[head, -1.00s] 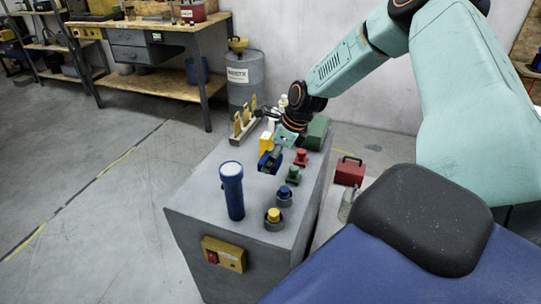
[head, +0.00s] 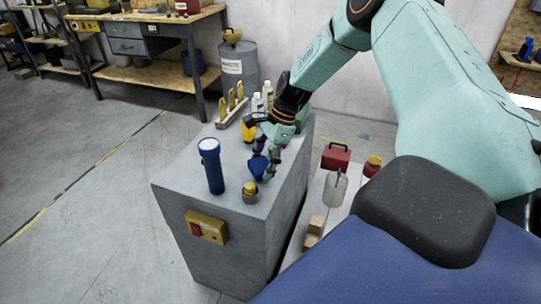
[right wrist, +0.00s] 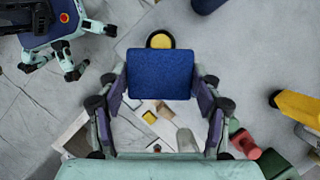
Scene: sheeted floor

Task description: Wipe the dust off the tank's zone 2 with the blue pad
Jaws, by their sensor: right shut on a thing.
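The blue pad (head: 258,167) is in my right gripper (head: 272,158), just above the top of a large grey block (head: 172,185). In the right wrist view the pad (right wrist: 160,75) is squarely between the fingers of the right gripper (right wrist: 160,85), which is shut on it. I cannot tell whether the pad touches the surface. No tank label, zone marking or dust can be made out. My left gripper is not seen.
A blue torch (head: 211,166) stands upright left of the pad. A yellow-topped knob (head: 250,190) is close in front of it. A wooden rack (head: 235,107), bottles (head: 262,98) and a yellow item (head: 248,130) are behind. A red box (head: 336,157) is on the right.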

